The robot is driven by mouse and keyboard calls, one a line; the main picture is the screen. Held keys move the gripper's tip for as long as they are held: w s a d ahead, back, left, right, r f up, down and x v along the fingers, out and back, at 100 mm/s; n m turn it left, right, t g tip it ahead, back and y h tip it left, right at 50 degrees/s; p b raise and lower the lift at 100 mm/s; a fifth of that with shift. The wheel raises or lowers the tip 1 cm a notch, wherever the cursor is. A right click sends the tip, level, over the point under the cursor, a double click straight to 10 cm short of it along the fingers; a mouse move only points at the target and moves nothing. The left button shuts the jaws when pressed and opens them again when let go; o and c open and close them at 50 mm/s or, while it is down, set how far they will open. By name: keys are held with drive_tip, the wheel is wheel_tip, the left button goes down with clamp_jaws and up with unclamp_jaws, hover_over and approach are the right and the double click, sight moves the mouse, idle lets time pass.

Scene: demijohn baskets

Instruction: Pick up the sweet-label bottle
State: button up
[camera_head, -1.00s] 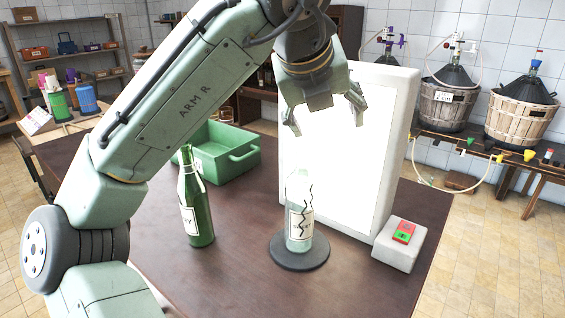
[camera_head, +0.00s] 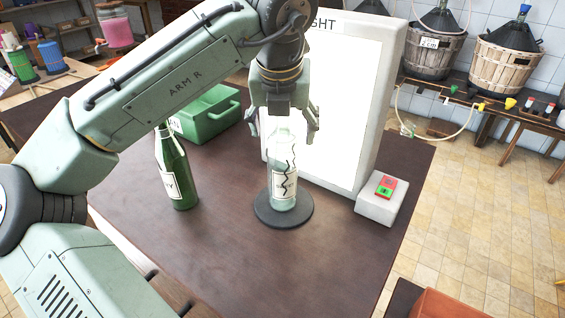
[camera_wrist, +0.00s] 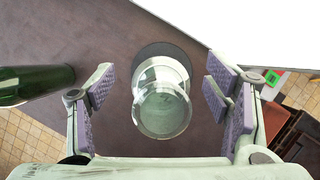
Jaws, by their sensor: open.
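A clear glass bottle (camera_head: 284,168) stands upright on a round dark disc (camera_head: 262,215) on the table. Its pale label carries a dark wavy line; its wording is too small to read. A green glass bottle (camera_head: 178,168) stands to its left with a white label, only partly legible. My gripper (camera_head: 282,124) points down above the clear bottle, fingers spread on either side of its top. In the wrist view the clear bottle (camera_wrist: 160,110) lies between the open pads, with gaps on both sides. The green bottle (camera_wrist: 35,84) is at the left edge there.
A bright white light panel (camera_head: 345,110) stands close behind and right of the clear bottle. A small box with red and green buttons (camera_head: 381,207) is at the right. A green crate (camera_head: 210,120) sits behind the green bottle. The front of the brown table (camera_head: 230,265) is clear.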

drive_tip(key=shift+x, duration=0.75)
drive_tip(key=shift+c, duration=0.4)
clamp_jaws()
